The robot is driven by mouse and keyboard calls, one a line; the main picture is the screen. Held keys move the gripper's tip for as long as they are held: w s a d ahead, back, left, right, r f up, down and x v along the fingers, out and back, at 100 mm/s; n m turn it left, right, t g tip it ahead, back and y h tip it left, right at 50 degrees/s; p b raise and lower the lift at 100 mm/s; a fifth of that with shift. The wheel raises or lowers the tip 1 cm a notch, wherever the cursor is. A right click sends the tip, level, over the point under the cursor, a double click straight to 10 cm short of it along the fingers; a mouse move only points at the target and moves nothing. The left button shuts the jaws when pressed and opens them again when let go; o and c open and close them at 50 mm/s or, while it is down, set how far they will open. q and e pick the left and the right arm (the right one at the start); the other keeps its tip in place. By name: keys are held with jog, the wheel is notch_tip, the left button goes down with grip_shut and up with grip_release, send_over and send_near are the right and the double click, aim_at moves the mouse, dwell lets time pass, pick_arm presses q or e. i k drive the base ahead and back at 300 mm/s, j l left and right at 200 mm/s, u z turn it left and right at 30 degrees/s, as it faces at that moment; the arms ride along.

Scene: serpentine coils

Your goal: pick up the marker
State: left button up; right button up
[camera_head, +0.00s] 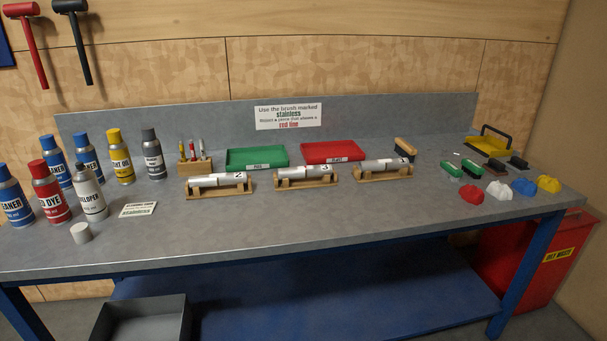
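A small wooden block holder (187,168) stands at the back left of the grey workbench. A few slim upright marker-like sticks (192,151) stand in it, with red and pale colours showing. They are too small to tell which is the marker. The spray cans stand left of the holder and a green tray stands right of it. Neither of my grippers is in view.
Several cans (92,195) crowd the left end of the bench (290,225). Green (257,158) and red (335,152) trays stand behind numbered metal tubes (305,172) on wooden cradles. Brushes (472,169) and coloured cloths (498,190) lie right. The front middle is clear.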

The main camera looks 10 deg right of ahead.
aim_at(192, 149)
jog(key=i+j, duration=0.65)
jog(key=i, duration=0.3)
jog(key=i+j, duration=0.35)
jog(key=i, duration=0.1)
